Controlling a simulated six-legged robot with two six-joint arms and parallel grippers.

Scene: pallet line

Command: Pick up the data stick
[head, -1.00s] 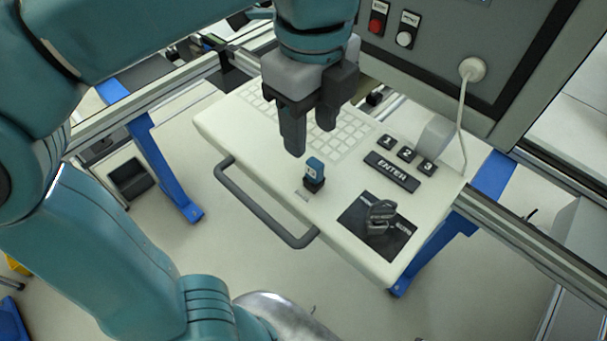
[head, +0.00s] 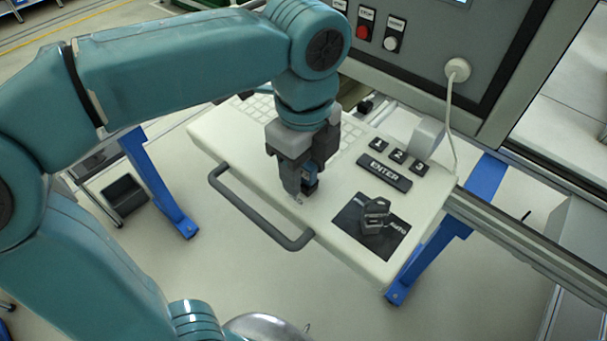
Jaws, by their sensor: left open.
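My left gripper (head: 302,182) is open and lowered over the stick, pointing down. One finger is to the left of the stick and partly covers it. The other finger is mostly hidden behind, so I cannot tell whether either finger touches the stick. My right gripper is not in view.
A grey handle (head: 252,211) runs along the shelf's front edge. The ENTER key (head: 384,172) and number keys lie to the right. A dark knob (head: 376,214) stands on a black plate (head: 352,219). A white cable (head: 450,115) hangs from the console.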

